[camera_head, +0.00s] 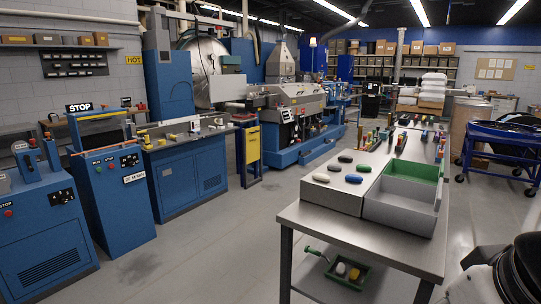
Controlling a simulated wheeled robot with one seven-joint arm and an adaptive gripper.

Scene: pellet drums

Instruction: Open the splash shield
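I cannot pick out the splash shield for certain. On the left, a blue machine (112,200) under a black STOP sign has an upright, orange-edged panel (100,130) above its sloped control face; I cannot tell whether this is the shield or whether it is open. My gripper's fingers do not show. A dark rounded part with pale pieces sits at the bottom right corner, cut off by the picture edge; I cannot tell whether it belongs to my arm.
A steel table (372,238) holds a grey bin (400,205), a green bin (410,170) and several small coloured pieces. More blue machines (185,170) line the left side. A blue wheeled cart (505,150) stands at right. The grey floor between the machines and table is clear.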

